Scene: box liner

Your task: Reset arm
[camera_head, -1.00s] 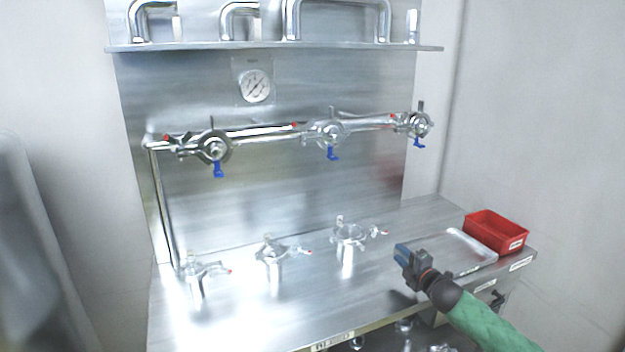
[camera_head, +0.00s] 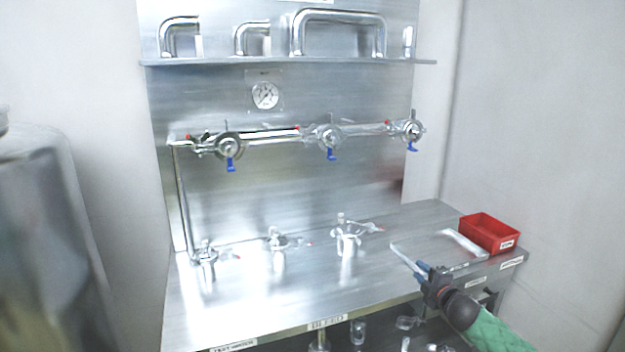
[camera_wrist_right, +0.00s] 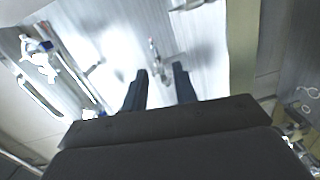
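My left gripper does not show in the head view.
A red bin (camera_head: 489,234) and a clear tray (camera_head: 440,250) sit at the bench's right end. Several steel clamp fittings (camera_head: 347,235) stand on the bench. A pipe with blue-handled valves (camera_head: 330,138) runs along the back panel.

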